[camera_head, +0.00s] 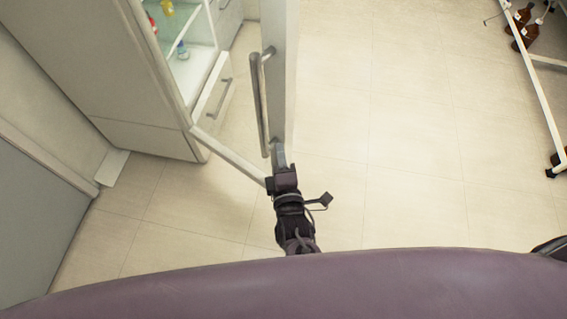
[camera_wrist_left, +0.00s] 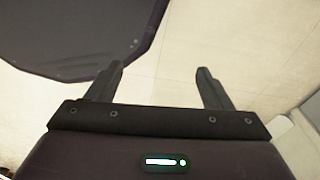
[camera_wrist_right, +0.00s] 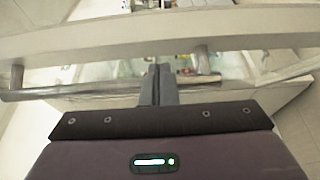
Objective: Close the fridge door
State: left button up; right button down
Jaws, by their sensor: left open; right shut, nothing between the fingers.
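The fridge (camera_head: 95,60) stands at the upper left in the head view, its inside exposed. Its door (camera_head: 281,60) is swung wide open and shows nearly edge-on, with a long bar handle (camera_head: 262,105) on it. My right gripper (camera_head: 279,152) is shut and empty at the near end of the door, close to the handle. In the right wrist view the shut fingers (camera_wrist_right: 158,78) overlap the door (camera_wrist_right: 200,32) and handle (camera_wrist_right: 100,91); I cannot tell whether they touch. My left gripper (camera_wrist_left: 160,85) is open and empty in its wrist view, with floor beyond it.
Inside the fridge are a shelf with small bottles (camera_head: 181,50) and a drawer (camera_head: 213,93) that appears pulled out. A white rack (camera_head: 541,105) with brown bottles (camera_head: 524,27) stands at the right. The floor (camera_head: 420,150) between door and rack is clear. A grey panel (camera_head: 35,220) stands at lower left.

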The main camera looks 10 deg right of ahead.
aim_at(276, 126)
jog(key=shift+w+a+p, duration=0.1)
jog(key=shift+w+p, duration=0.2)
jog(key=shift+w, duration=2)
